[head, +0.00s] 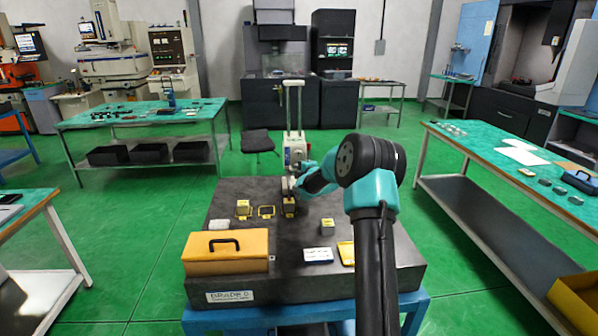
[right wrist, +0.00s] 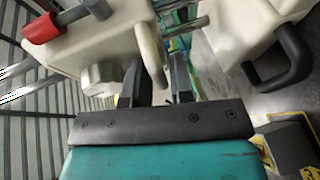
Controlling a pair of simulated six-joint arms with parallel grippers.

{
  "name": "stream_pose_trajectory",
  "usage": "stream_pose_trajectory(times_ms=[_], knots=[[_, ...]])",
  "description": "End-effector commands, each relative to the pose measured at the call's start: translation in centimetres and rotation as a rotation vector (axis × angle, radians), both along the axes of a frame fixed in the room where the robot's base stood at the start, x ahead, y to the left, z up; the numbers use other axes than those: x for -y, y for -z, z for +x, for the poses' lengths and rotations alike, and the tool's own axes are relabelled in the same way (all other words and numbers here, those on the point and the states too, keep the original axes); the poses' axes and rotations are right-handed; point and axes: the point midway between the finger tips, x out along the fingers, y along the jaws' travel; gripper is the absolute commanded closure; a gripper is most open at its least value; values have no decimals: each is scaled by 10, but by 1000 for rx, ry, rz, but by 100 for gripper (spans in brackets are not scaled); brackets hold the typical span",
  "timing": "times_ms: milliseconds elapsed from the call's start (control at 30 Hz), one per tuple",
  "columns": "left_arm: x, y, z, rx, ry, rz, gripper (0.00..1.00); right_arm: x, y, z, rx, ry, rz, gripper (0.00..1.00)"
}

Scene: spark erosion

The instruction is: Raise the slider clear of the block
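A white slider (head: 297,150) sits on a tall stand with two upright silver columns, at the back of a dark stone plate. A small grey block with a yellow label (head: 289,208) stands below it; I cannot tell whether they touch. My right gripper (head: 297,178) is at the slider's right side, partly hidden by my arm. In the right wrist view, the slider's white body (right wrist: 85,38) fills the upper left. My right gripper's dark fingers (right wrist: 156,82) are apart, with a white curved part between them. Contact is unclear. My left gripper is not in view.
On the dark stone plate (head: 290,285) are an orange case with a black handle (head: 226,251), another grey block (head: 327,227), a white card (head: 318,255), a yellow tray (head: 346,252) and yellow-framed markings (head: 266,211). Green-topped benches stand left and right.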

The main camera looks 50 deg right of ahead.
Motion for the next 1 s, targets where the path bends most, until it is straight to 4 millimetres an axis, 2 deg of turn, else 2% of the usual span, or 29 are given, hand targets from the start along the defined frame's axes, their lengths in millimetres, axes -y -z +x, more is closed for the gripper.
stream_pose_trajectory(times_ms=[333, 600, 1000], knots=[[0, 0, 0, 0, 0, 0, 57, 1, 1, 4, 0, 0, 0, 78], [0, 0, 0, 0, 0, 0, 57, 1, 1, 4, -1, 0, 0, 100], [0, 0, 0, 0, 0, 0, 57, 1, -3, 4, 0, -1, -1, 100]])
